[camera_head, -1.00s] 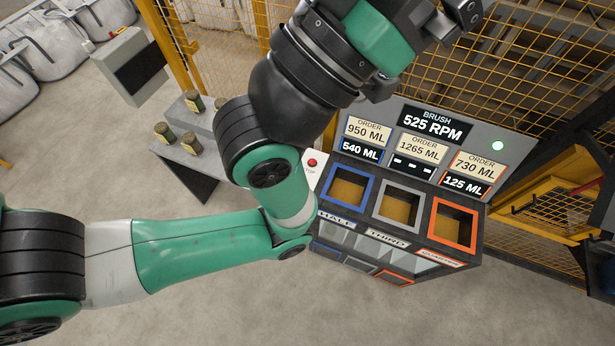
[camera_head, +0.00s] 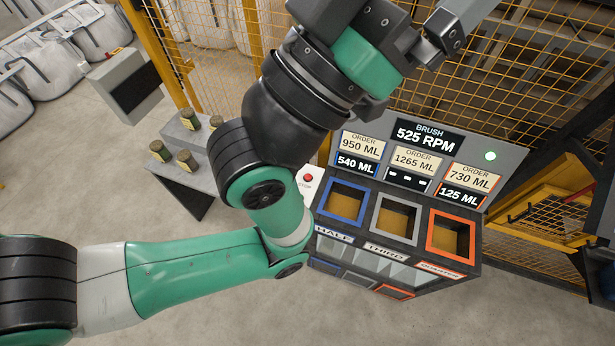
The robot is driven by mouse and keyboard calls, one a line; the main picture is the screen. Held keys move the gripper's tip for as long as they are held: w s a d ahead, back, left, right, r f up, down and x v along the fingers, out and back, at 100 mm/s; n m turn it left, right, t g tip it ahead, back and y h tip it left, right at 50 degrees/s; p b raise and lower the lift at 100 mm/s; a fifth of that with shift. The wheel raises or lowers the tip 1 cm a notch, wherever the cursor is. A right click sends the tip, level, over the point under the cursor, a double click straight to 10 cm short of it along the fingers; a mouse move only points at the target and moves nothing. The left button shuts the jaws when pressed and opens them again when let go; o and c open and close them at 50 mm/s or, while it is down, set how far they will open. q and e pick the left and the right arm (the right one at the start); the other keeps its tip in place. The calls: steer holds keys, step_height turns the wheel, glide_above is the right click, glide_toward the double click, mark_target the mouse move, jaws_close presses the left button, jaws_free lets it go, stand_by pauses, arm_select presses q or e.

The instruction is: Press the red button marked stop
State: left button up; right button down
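The red button (camera_head: 308,178) sits on a small white plate at the left edge of the console (camera_head: 408,210). The lettering under it is small and partly hard to read, close to my arm's edge. My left arm comes in from the left, bends up just left of the button and passes above it. My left gripper (camera_head: 440,40) is at the top, above and right of the button and well apart from it. Its fingers are seen from behind, so its opening is unclear. My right gripper is not in view.
The console has blue (camera_head: 346,201), grey (camera_head: 396,217) and orange (camera_head: 452,236) framed openings. Several small dark jars (camera_head: 160,151) stand on a grey stand at left. Yellow mesh fencing (camera_head: 530,90) stands behind.

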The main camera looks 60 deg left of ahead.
arm_select(q)
jaws_close()
stand_by(0.5)
stand_by(1.2)
